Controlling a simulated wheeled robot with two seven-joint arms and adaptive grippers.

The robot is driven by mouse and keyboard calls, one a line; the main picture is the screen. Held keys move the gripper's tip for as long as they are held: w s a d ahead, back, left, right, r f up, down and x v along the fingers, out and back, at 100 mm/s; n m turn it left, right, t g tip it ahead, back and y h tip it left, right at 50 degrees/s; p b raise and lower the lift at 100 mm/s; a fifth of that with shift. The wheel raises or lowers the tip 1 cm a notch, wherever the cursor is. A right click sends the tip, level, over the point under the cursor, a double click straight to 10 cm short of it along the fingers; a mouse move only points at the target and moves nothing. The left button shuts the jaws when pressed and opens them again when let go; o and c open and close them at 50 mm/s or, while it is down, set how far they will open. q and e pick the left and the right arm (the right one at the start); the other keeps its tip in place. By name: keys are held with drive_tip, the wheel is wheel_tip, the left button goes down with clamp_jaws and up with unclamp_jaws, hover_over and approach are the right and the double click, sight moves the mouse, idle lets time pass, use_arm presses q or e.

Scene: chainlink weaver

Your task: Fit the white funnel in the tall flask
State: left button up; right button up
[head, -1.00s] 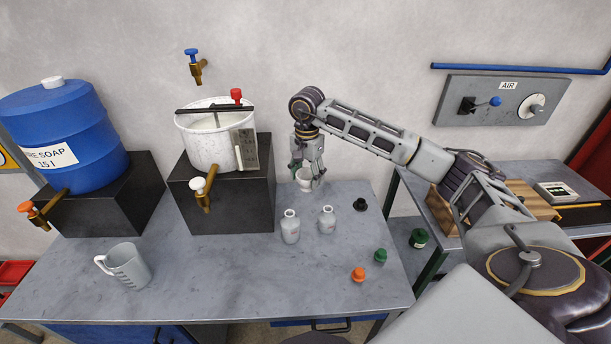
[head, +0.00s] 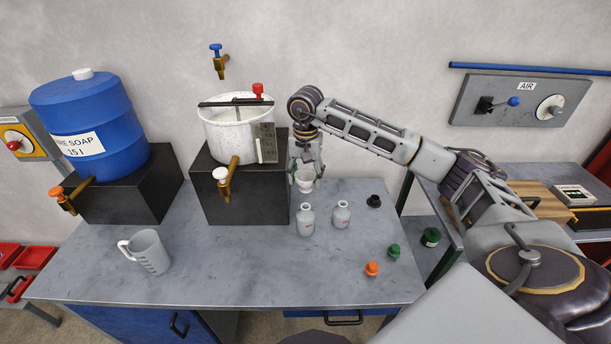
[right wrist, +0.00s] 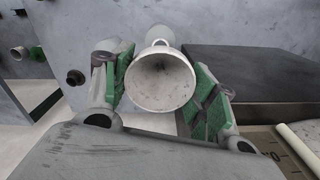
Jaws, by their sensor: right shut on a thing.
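The white funnel (head: 305,184) is held in my right gripper (head: 306,172), wide mouth up. In the right wrist view the funnel (right wrist: 160,80) sits between the green finger pads, its round mouth facing the camera. Two pale grey flasks stand upright on the table: the taller, left one (head: 306,221) and a shorter one (head: 341,215) to its right. In the head view the funnel appears just above and behind the taller flask's neck, apart from it. The funnel's lower end is hard to make out. My left gripper is not in view.
A black block (head: 245,200) carrying a white pot (head: 237,128) with a tap stands close left of the gripper. Black (head: 374,201), green (head: 393,251) and orange (head: 372,269) caps lie to the right. A grey jug (head: 149,252) stands front left. The table's middle is clear.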

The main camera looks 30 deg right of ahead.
drive_tip(key=shift+a, duration=0.1)
drive_tip(key=shift+f, duration=0.15)
idle(0.4)
drive_tip(key=shift+f+b, duration=1.5)
drive_tip(key=shift+f, duration=1.85)
drive_tip(key=shift+f+b, duration=0.35)
drive_tip(key=o, duration=1.1)
